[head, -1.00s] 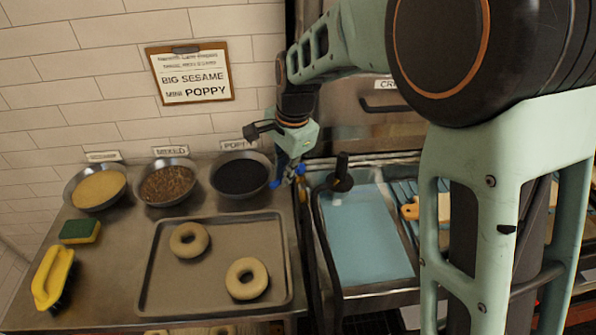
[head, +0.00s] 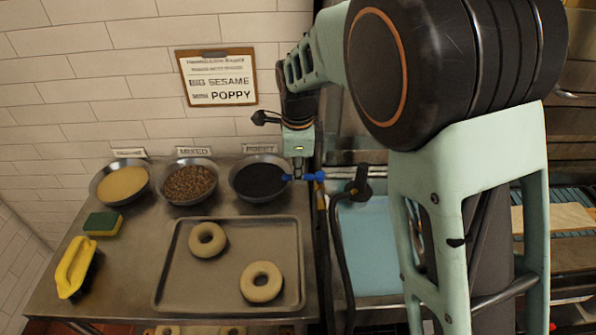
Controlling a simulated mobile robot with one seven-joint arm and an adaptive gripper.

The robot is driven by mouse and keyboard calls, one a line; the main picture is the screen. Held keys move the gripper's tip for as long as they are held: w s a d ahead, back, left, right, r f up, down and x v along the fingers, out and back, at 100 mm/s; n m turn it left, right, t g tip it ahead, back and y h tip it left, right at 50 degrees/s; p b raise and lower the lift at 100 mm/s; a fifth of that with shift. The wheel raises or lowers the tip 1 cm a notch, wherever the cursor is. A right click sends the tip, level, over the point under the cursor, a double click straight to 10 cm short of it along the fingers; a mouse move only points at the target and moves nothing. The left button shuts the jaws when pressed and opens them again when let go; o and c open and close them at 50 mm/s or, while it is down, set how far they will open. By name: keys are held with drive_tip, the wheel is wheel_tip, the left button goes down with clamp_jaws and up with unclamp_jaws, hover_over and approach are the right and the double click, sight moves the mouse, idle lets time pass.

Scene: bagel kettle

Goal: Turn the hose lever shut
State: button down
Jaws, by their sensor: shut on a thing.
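The hose lever appears as a small blue piece with a rounded end on each side (head: 318,176), beside the poppy bowl at the bench's right edge. My gripper (head: 301,174) points down and is shut on its middle. The fingers cover much of it, and the contact is too small to see clearly. A pipe runs right from there to a black fitting (head: 362,183). The black hose (head: 342,255) hangs in a curve below.
Seed bowls, including the poppy bowl (head: 259,177), stand close left of my gripper. A tray (head: 190,285) holds two bagels. A blue-surfaced basin (head: 380,250) is right.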

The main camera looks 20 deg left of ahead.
drive_tip(key=shift+r, duration=0.1)
idle(0.3)
drive_tip(key=c, duration=2)
unclamp_jaws()
drive_tip(key=shift+o, duration=0.2)
wheel_tip(320, 180, up, 12)
drive_tip(key=s, duration=0.2)
drive_tip(key=shift+d, duration=0.4)
